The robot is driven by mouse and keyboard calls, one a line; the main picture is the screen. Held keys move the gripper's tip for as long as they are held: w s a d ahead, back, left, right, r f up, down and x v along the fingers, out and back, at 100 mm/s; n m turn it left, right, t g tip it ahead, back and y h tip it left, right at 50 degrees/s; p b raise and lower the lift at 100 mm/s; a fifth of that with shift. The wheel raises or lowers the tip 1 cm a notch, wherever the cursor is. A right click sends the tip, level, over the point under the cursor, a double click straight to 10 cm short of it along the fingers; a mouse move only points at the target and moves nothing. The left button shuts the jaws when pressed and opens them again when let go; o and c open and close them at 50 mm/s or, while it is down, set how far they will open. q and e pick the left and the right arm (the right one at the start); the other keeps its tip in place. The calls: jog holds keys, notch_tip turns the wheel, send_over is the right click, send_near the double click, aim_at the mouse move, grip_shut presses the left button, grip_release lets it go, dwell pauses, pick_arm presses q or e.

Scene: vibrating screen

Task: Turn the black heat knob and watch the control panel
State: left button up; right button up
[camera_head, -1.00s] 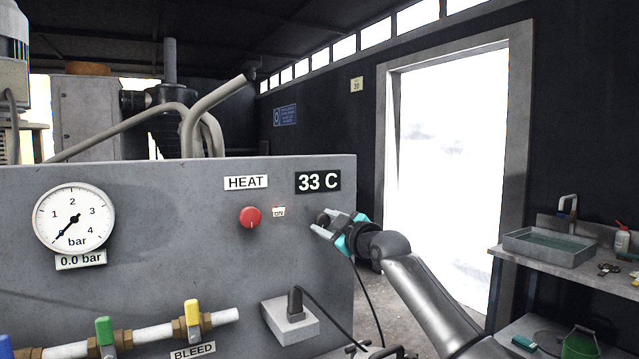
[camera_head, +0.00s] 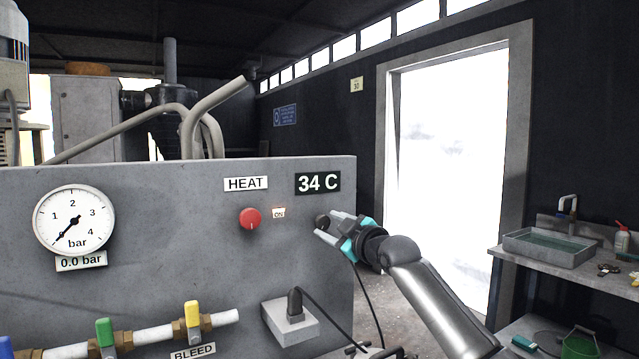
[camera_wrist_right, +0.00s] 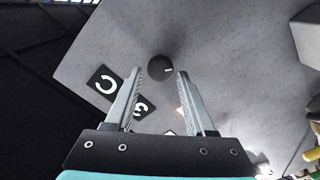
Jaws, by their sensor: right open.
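The black heat knob (camera_head: 322,222) sits on the grey control panel (camera_head: 180,280), below the temperature display (camera_head: 318,182), which reads 34 C. My right gripper (camera_head: 325,226) is at the knob from the right. In the right wrist view the knob (camera_wrist_right: 160,68) lies ahead, between and a little beyond the tips of my open right gripper (camera_wrist_right: 161,76); its fingers look apart from it. A small light mark shows on the knob's face.
A pressure gauge (camera_head: 74,219) reads 0.0 bar at the panel's left. Yellow (camera_head: 192,313) and green (camera_head: 104,331) valve handles sit on a pipe below. A grey box (camera_head: 290,322) with a plugged cable is beneath the knob. A bench with a tray (camera_head: 550,247) stands at right.

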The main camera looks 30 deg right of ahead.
jog(key=s, duration=0.4)
dwell(0.3)
jog(key=o, duration=0.3)
jog(key=s, duration=0.6)
jog(key=shift+d+b, duration=0.1)
jog(key=shift+b, duration=0.25)
